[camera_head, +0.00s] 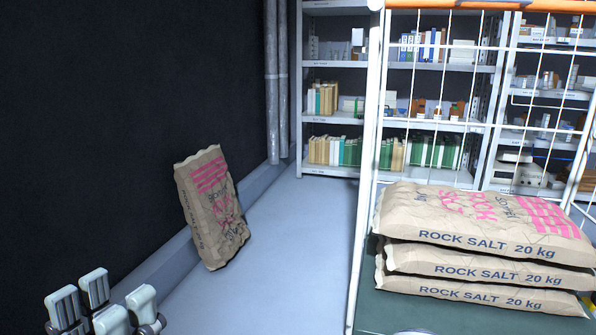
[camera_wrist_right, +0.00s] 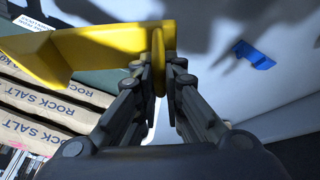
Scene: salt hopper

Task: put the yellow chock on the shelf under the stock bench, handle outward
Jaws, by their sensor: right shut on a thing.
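The yellow chock (camera_wrist_right: 85,50) is at the upper left of the right wrist view. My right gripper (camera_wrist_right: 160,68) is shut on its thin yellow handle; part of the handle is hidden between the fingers. Neither the chock nor this gripper shows in the head view. A dark green bench top (camera_head: 400,312) bearing salt sacks is at the lower right of the head view, and its green also shows behind the chock in the wrist view. I see no shelf under it. My left gripper (camera_head: 103,305) is open and empty at the lower left of the head view.
Three stacked rock salt sacks (camera_head: 470,270) lie on the green top, beside a white wire frame (camera_head: 366,200). Another sack (camera_head: 212,207) leans against the dark wall. Stocked racks (camera_head: 335,120) stand behind. A blue object (camera_wrist_right: 253,55) shows in the wrist view. The middle floor is clear.

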